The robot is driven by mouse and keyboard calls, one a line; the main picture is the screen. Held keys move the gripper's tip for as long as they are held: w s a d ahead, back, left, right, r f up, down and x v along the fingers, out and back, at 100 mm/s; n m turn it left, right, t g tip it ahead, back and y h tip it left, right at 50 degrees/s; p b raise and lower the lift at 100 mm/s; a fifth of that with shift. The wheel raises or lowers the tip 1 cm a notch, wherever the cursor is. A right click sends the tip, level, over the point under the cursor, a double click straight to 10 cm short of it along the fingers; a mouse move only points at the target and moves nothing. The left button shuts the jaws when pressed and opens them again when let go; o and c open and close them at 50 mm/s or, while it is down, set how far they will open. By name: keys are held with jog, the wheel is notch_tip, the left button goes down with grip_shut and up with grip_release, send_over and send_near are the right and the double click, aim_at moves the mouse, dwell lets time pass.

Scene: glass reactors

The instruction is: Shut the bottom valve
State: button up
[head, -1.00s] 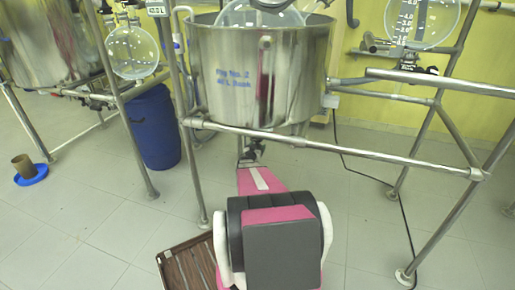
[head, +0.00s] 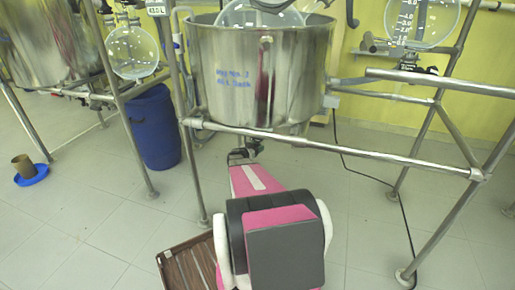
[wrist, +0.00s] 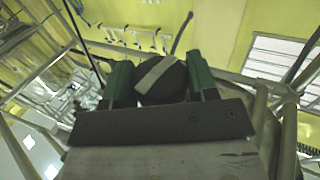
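The bottom valve (head: 254,144) is a small dark fitting under the steel vessel (head: 262,85), low at its middle. My gripper (head: 241,156) is right under the vessel, at the valve and slightly to its left in the head view. In the wrist view, the two green fingers of my gripper (wrist: 160,85) stand apart on either side of a dark rounded part with a slanted grey bar (wrist: 160,74), apparently the valve's handle. It fills the gap between the fingers. Whether the fingers press on it cannot be told.
A steel rail (head: 330,145) crosses in front of the vessel above my arm, with frame legs on both sides. A blue drum (head: 152,127) stands at left. A brown slatted tray (head: 192,266) lies beside my arm. A black cable (head: 385,184) hangs at right.

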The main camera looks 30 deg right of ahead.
jog(key=n+t, duration=0.2)
jog(key=t, duration=0.1)
jog(key=shift+s+y, duration=0.25)
jog(key=shift+y, duration=0.15)
jog(key=shift+w+n+t+y, duration=0.15)
jog(key=shift+n+t+y, duration=1.4)
jog(key=shift+t, duration=0.45)
jog(key=shift+w+n+t+y, duration=0.1)
jog(key=shift+n+t+y, duration=1.45)
jog(key=shift+t, duration=0.45)
jog(key=o, duration=0.7)
jog(key=shift+h, duration=0.4)
